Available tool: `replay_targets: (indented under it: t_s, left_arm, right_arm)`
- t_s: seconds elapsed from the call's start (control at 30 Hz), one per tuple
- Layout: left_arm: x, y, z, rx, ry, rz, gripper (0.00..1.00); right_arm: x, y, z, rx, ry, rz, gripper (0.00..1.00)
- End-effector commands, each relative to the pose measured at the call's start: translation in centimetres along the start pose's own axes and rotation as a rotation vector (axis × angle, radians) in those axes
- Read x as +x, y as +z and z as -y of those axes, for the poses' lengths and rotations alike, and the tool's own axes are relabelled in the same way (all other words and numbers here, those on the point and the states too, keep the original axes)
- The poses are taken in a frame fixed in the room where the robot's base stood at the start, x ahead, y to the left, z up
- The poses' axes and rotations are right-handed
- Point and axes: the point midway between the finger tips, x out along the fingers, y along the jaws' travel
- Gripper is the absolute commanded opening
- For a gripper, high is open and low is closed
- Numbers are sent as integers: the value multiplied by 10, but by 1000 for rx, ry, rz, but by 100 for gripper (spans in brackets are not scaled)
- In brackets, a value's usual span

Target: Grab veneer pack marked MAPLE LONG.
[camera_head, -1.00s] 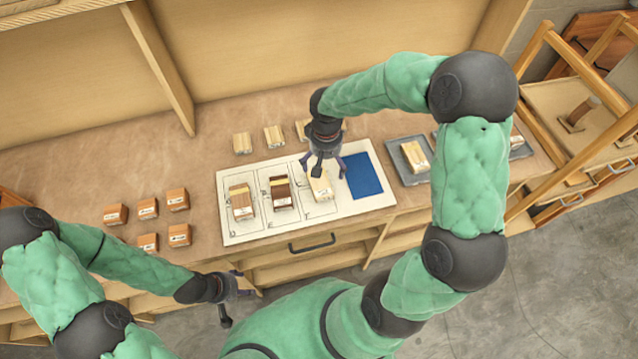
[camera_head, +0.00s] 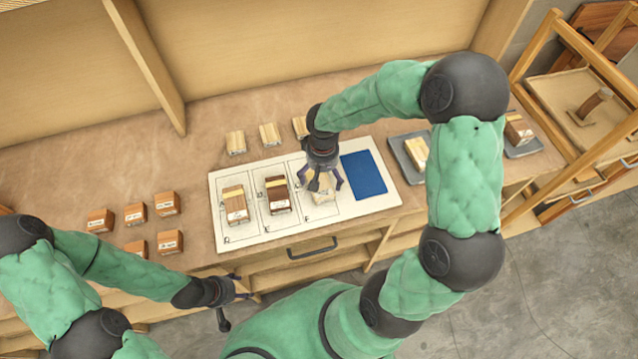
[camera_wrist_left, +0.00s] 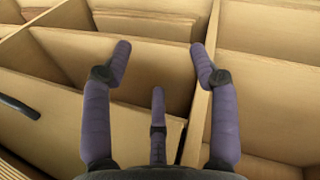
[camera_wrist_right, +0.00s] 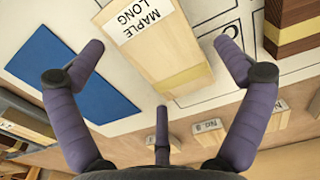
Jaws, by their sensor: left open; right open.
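The veneer pack marked MAPLE LONG (camera_wrist_right: 160,55) is a pale wood block with a white label, lying on the white board. In the head view the pack (camera_head: 321,190) sits in the board's right-hand outlined cell, partly hidden under my right gripper (camera_head: 323,182). My right gripper (camera_wrist_right: 155,60) is open, its fingers spread around and above the pack, with no clear contact. My left gripper (camera_head: 236,292) is open and empty in front of the bench, and its wrist view shows the fingers (camera_wrist_left: 160,60) over wooden compartments.
The white board (camera_head: 345,217) also holds a pale pack (camera_head: 235,205), a dark striped pack (camera_head: 277,195) and a blue pad (camera_head: 364,173). Several orange-brown blocks (camera_head: 135,213) stand left. Pale blocks (camera_head: 236,141) stand behind. A grey tray (camera_head: 411,175) is at right.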

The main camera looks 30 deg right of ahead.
Motion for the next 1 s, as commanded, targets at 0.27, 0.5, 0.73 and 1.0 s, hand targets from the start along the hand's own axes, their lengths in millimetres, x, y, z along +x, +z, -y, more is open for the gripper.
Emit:
replay_targets:
  t_s: [0.27,0.5,0.73,1.0]
  left_arm:
    - [-1,0,0,0,0,-1,60]
    - [-1,0,0,0,0,-1,60]
    - [-2,0,-1,0,0,-1,60]
    - [-15,0,-5,0,0,-1,60]
  right_arm:
    - [-1,0,0,0,0,0,46]
    - [0,0,0,-1,0,1,37]
    - [-2,0,0,-1,0,3,37]
    - [-20,-4,0,0,0,0,37]
